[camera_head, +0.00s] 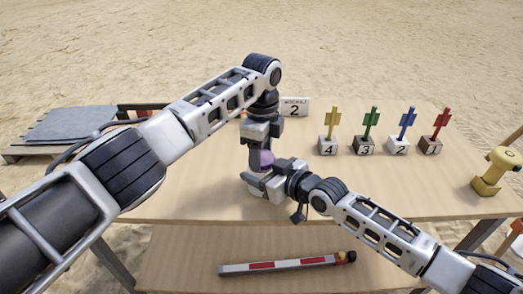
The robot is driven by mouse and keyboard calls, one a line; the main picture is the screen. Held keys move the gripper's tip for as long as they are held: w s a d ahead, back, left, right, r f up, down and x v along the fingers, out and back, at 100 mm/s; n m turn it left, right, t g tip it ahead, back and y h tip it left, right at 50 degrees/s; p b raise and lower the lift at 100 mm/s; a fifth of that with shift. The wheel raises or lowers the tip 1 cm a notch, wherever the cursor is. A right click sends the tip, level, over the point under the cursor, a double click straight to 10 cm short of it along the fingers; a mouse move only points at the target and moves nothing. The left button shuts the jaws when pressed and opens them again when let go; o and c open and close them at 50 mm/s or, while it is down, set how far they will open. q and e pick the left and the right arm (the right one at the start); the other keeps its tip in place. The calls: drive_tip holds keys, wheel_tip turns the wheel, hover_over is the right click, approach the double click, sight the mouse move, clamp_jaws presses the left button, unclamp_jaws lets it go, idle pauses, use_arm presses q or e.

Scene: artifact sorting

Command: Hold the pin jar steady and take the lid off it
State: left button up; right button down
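A small purple piece, which looks like part of the pin jar (266,158), shows near the middle of the table, between my two grippers. The rest of the jar and its lid are mostly hidden by the grippers. My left gripper (259,156) points straight down at the top of the purple piece, close to it or touching. My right gripper (258,182) comes in low from the right, level with the jar's lower part. The fingers of both are too small and covered to show whether they are closed on the jar.
Yellow, green, blue and red figures on numbered blocks (327,145) stand at the back right. A sign with a 2 (295,107) stands behind my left gripper. A yellow tool (493,174) is at the right edge. A red-and-white bar (290,264) lies on the lower shelf. The table's left side is clear.

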use_arm(q)
drive_tip(key=shift+n, duration=1.7)
drive_tip(key=o, duration=1.1)
drive_tip(key=shift+c, duration=0.2)
drive_tip(key=shift+r, duration=2.45)
drive_tip(key=shift+c, duration=0.3)
wheel_tip(320, 180, up, 3)
drive_tip(key=m, duration=0.3)
drive_tip(key=shift+f, duration=0.15)
wheel_tip(320, 180, down, 8)
drive_tip(key=shift+r, duration=0.2)
